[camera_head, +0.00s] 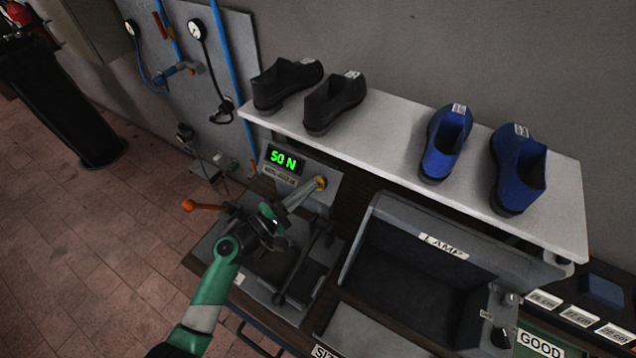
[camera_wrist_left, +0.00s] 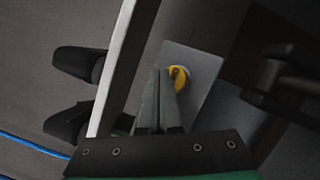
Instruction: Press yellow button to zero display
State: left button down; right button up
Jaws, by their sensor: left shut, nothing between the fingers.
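The yellow button (camera_head: 321,183) sits on the grey face of the display box, right of the display (camera_head: 283,159), which reads "50 N" in green. My left gripper (camera_head: 314,186) is shut and empty, with its fingertips at the button. In the left wrist view the shut fingertips (camera_wrist_left: 163,74) lie just beside the yellow button (camera_wrist_left: 179,79) and cover part of its edge. I cannot tell whether they touch it. The display's digits do not show in the left wrist view. My right gripper is not in view.
A grey press fixture with an orange-handled lever (camera_head: 188,205) stands below the display. A white shelf (camera_head: 400,150) above holds two black shoes (camera_head: 335,103) and two blue shoes (camera_head: 518,170). A dark lamp box (camera_head: 420,265) stands to the right.

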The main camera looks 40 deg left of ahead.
pick_arm(q)
jog(key=shift+w+f+b, duration=0.25)
jog(key=shift+w+b, duration=0.1)
jog(key=shift+w+a+f+b, duration=0.1)
jog(key=shift+w+f+b, duration=0.25)
jog(key=shift+b, duration=0.15)
dwell(0.6)
jog(key=shift+r, duration=0.1)
jog(key=shift+s+r+p, duration=0.5)
jog(key=shift+s+p, duration=0.2)
jog(key=s+r+p, duration=0.1)
jog(key=s, duration=0.1)
jog(key=s+d+r+p, duration=0.1)
jog(key=s+r+p, duration=0.1)
jog(key=shift+p, duration=0.3)
